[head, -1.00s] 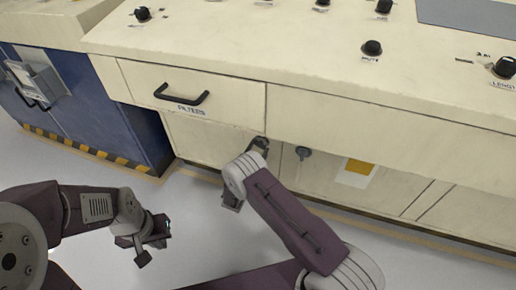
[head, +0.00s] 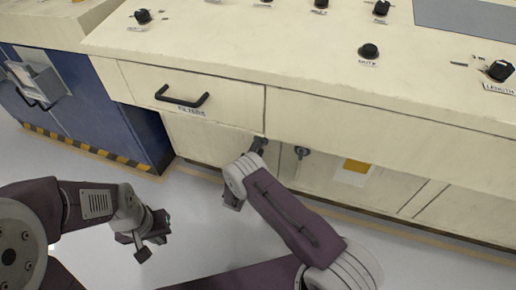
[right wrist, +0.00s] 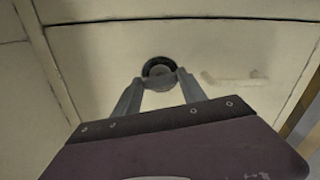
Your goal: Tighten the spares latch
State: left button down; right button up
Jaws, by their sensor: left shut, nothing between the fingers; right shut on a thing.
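A round dark latch knob (right wrist: 158,65) sits on a cream cabinet door in the right wrist view. My right gripper (right wrist: 160,76) is shut on this knob, one finger on each side. In the head view my right gripper (head: 257,147) is at the door just below the drawer front, and the wrist partly hides the knob. A pale label (right wrist: 236,80) beside the knob is too blurred to read, so I cannot tell its wording. My left gripper (head: 153,229) is shut and empty, over the floor, away from the cabinet.
A second dark latch (head: 302,152) is on the door to the right, near a yellow and white label (head: 355,171). The FILTERS drawer handle (head: 182,97) juts out above. A blue cabinet (head: 100,118) stands at left. Pale floor (head: 205,235) is open between my arms.

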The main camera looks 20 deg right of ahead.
jog(key=shift+m, duration=0.7)
jog(key=shift+f, duration=0.1)
jog(key=o, duration=1.4)
jog(key=shift+c, duration=0.2)
jog(key=p+v, duration=0.4)
jog(key=v, duration=0.5)
